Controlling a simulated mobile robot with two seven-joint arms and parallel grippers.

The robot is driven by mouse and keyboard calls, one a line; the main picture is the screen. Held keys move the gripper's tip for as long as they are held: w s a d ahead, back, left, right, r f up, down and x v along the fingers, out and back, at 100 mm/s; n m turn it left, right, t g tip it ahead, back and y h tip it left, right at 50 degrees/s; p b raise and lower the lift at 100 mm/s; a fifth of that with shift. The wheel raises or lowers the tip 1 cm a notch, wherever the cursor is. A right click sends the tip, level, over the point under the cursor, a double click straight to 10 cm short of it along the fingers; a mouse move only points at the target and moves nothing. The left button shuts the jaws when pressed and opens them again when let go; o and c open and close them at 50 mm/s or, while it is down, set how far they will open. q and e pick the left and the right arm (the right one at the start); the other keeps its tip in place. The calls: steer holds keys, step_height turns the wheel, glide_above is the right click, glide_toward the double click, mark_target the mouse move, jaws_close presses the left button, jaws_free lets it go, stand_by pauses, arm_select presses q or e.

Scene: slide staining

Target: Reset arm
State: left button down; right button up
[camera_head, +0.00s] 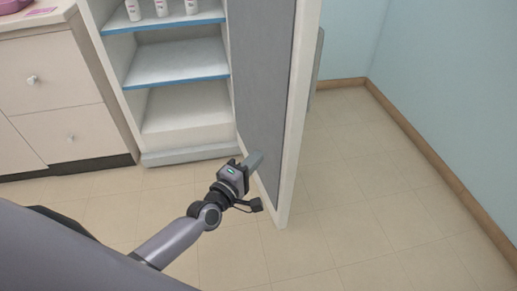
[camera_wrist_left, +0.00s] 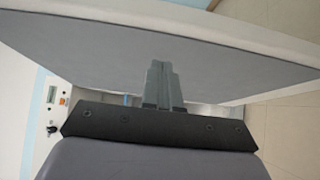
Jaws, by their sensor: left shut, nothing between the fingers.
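My left gripper (camera_head: 254,160) is in front of the open cabinet door (camera_head: 265,85), close to its grey inner face. In the left wrist view the gripper's fingers (camera_wrist_left: 162,80) are together with nothing between them, and the grey door panel (camera_wrist_left: 90,50) fills the view just beyond them. I cannot tell whether the fingertips touch the panel. My left arm comes in from the lower left of the head view. My right gripper is in neither view.
The open cabinet (camera_head: 180,60) has blue-edged shelves, with several white bottles (camera_head: 162,8) on the upper one. A drawer unit (camera_head: 50,90) stands at the left. The tiled floor (camera_head: 370,220) is clear to the right, up to the blue wall (camera_head: 450,90).

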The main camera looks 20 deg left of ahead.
arm_select(q)
steer(key=s, duration=0.6)
steer(key=shift+a+p, duration=0.25)
steer(key=shift+p, duration=0.1)
steer(key=shift+s, duration=0.15)
steer(key=s+d+f+m+g+y, duration=0.1)
steer(key=s+f+m+g, duration=0.25)
steer(key=s+m, duration=0.45)
steer(key=s+f+m+g, duration=0.3)
steer(key=s+f+m, duration=0.1)
steer(key=s+m, duration=0.35)
step_height(320, 180, up, 12)
steer(key=s+a+m+y+p, duration=0.1)
steer(key=a+m+p, duration=0.1)
steer(key=p, duration=1.3)
steer(key=shift+s, duration=0.3)
steer(key=shift+g, duration=0.25)
steer(key=shift+a, duration=0.15)
